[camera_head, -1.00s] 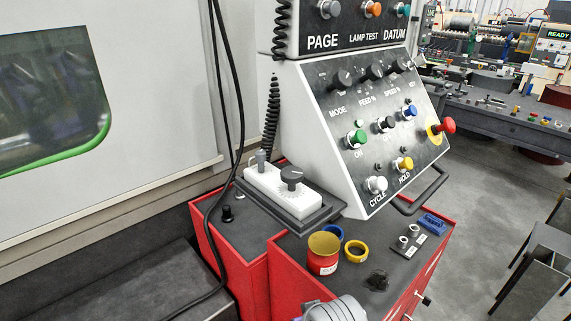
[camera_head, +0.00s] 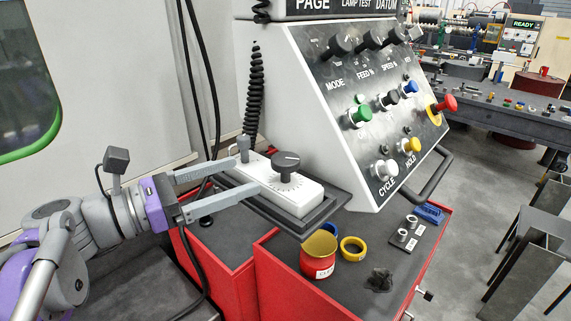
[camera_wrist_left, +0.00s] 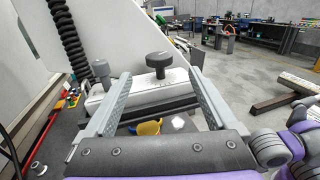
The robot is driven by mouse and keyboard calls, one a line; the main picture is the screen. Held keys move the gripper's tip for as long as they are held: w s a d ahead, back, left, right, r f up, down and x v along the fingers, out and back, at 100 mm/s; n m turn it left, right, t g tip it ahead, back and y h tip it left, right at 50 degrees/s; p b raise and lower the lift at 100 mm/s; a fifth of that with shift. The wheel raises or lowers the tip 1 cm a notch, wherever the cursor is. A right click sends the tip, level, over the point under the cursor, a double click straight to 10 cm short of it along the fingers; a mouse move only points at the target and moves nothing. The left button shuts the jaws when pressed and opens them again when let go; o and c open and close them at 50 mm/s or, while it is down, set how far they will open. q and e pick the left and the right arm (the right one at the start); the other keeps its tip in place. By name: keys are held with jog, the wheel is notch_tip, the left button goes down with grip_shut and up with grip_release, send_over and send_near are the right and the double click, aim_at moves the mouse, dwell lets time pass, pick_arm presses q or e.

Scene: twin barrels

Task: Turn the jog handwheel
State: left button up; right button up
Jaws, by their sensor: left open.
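The jog handwheel (camera_head: 287,163) is a dark round knob with a pointer, standing on the white pendant box (camera_head: 308,194). The box rests in a dark tray and has a coiled black cable at its far end. My left gripper (camera_head: 244,179) is open and empty, left of the handwheel and pointing at it. In the left wrist view, the handwheel (camera_wrist_left: 158,60) shows beyond and between the spread fingers (camera_wrist_left: 159,80), apart from them. The grey stub (camera_wrist_left: 101,70) on the box stands near the left finger in that view. My right gripper is not in view.
The control panel (camera_head: 345,90) with several knobs and buttons rises behind the box. Black cables (camera_head: 205,75) hang behind my left gripper.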

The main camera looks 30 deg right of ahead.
aim_at(285, 158)
pick_arm(q)
jog(key=d, duration=0.6)
jog(key=w+d+p, duration=0.1)
jog(key=d, duration=0.3)
jog(key=shift+d, duration=0.1)
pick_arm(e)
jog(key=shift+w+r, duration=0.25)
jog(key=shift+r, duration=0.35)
pick_arm(q)
jog(key=shift+c, duration=0.3)
jog(key=c, duration=1.3)
jog(key=shift+w+m+g, duration=0.1)
jog(key=shift+m+g, duration=0.2)
jog(key=shift+g, duration=0.2)
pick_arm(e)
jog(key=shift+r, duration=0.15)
pick_arm(q)
jog(key=m+g+p, duration=0.1)
jog(key=m+g, duration=0.1)
jog(key=g, duration=0.1)
jog(key=shift+m+g+y+p, duration=0.8)
jog(key=shift+m+g, duration=0.9)
jog(key=shift+g, duration=0.9)
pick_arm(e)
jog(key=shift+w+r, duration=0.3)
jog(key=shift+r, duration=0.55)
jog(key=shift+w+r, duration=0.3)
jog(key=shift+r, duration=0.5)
